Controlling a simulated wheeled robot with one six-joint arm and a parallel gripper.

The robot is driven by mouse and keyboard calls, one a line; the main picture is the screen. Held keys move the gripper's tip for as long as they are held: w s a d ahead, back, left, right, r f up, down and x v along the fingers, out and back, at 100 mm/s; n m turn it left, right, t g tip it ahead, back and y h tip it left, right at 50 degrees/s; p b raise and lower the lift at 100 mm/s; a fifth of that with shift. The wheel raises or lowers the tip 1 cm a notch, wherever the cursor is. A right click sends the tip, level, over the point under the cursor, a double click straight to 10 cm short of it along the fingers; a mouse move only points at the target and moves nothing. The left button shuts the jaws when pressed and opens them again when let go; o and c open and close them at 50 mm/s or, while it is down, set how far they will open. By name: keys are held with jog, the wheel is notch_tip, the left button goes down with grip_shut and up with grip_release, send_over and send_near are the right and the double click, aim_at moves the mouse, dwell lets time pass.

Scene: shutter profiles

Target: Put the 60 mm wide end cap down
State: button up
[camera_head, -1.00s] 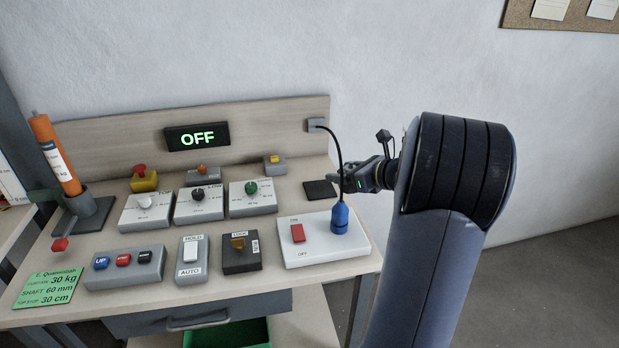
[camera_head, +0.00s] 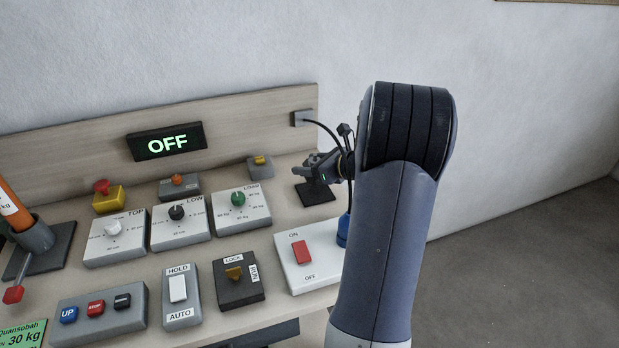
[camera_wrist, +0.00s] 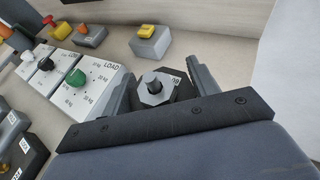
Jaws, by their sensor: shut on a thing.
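In the head view my gripper (camera_head: 312,168) is at the back right of the bench, over or beside a small black pad (camera_head: 316,194). I cannot tell whether the cap touches the pad; its underside is hidden.
A grey box with a yellow switch (camera_head: 260,166) stands close left of my gripper. The LOAD dial box (camera_head: 240,207) and white ON/OFF box (camera_head: 305,276) are nearer the front. A black cable (camera_head: 330,130) runs from the wall socket behind my gripper to a blue plug (camera_head: 343,230).

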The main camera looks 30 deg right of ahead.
jog(key=shift+f, duration=1.95)
jog(key=shift+f, duration=0.15)
jog(key=o, duration=1)
jog(key=shift+r, duration=0.25)
jog(key=v, duration=1.2)
jog(key=shift+s+f, duration=0.1)
jog(key=shift+f, duration=0.05)
